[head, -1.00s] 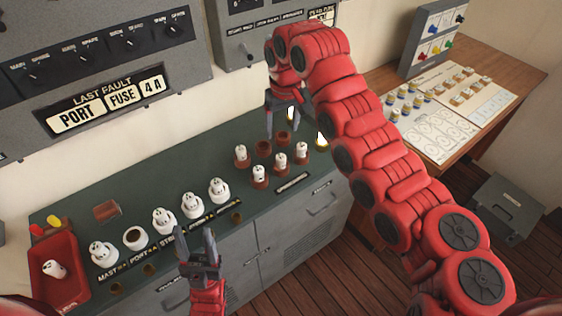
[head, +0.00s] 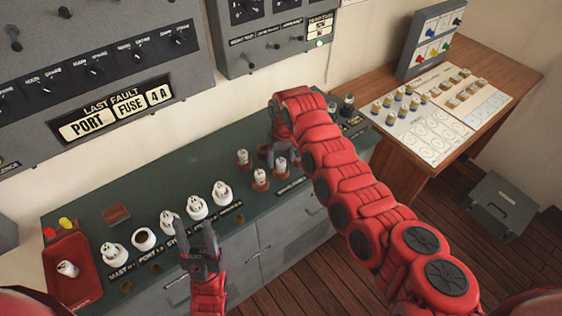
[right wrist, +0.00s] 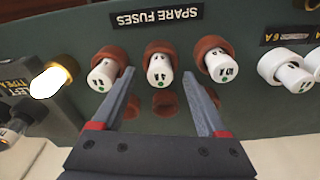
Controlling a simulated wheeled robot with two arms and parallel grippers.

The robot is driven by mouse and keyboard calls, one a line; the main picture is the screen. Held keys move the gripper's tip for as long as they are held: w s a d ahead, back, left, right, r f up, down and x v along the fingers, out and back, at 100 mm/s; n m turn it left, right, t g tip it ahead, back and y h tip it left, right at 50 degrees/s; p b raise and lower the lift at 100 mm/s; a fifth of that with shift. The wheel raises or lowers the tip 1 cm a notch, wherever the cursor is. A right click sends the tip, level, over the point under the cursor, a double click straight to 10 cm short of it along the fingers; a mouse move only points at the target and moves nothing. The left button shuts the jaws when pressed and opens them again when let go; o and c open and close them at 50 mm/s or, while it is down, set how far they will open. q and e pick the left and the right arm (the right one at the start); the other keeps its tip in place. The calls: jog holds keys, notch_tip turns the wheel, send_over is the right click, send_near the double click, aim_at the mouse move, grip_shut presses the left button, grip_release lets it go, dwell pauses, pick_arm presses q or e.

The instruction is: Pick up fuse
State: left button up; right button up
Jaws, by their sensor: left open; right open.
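Spare fuses, white with brown bases, stand in a group on the green counter top. Two fuses (head: 243,157) and (head: 261,177) show clearly in the head view, with others partly behind my right arm. My right gripper (head: 283,160) is open and low over this group. In the right wrist view a row of three fuses lies below the "SPARE FUSES" label (right wrist: 157,15); the middle fuse (right wrist: 160,72) appears between the open fingers, beyond their tips, apparently not gripped. The fuse markings are too small to read surely. My left gripper (head: 200,240) is open and empty at the counter's front edge.
A row of white fuse holders includes an open one (head: 144,239) by the "PORT" label. A red tray (head: 85,285) at left holds a loose fuse (head: 67,268). The fault panel (head: 115,112) reads "PORT FUSE 4A". A lit lamp (right wrist: 48,82) stands left of the spare fuses.

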jog(key=shift+w+a+f, duration=0.1)
jog(key=shift+w+f, duration=0.05)
jog(key=shift+f, duration=0.85)
jog(key=shift+c, duration=0.3)
grip_shut()
